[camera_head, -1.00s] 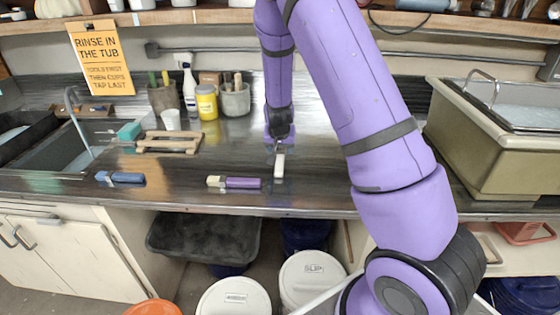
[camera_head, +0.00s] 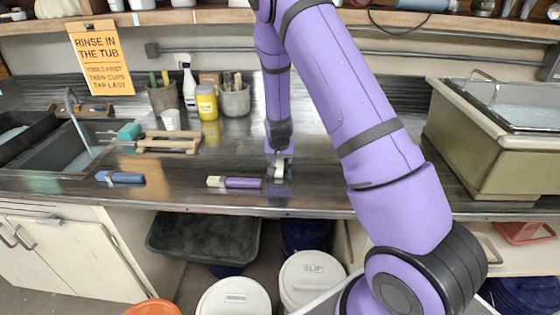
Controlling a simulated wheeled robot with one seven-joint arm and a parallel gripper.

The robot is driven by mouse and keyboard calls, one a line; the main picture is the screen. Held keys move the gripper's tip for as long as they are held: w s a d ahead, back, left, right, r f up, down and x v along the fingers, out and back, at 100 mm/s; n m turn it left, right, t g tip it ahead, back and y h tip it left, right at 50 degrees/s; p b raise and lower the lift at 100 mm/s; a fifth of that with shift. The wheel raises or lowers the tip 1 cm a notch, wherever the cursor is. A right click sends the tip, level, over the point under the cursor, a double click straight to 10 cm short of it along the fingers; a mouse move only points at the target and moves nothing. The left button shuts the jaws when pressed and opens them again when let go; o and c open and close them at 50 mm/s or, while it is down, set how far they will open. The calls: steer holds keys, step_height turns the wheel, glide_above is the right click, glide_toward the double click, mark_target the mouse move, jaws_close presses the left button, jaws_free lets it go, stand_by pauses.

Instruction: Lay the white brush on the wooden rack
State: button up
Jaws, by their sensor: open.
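The white brush (camera_head: 280,162) lies on the dark counter, mostly hidden by my gripper; only a small pale part shows. My gripper (camera_head: 279,176) is open and points down at the brush, low over the counter. Its fingers appear to be at either side of the brush, but I cannot tell whether they touch it.
A purple-handled brush (camera_head: 240,183) lies just left of my gripper, and a blue-handled brush (camera_head: 122,178) farther left. A yellow jar (camera_head: 207,104), a white bottle (camera_head: 189,92) and tool pots (camera_head: 235,100) stand behind. A large tub (camera_head: 480,140) is at right.

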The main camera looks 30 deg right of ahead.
steer(key=shift+f, duration=0.1)
steer(key=shift+c, duration=0.8)
steer(key=c, duration=0.9)
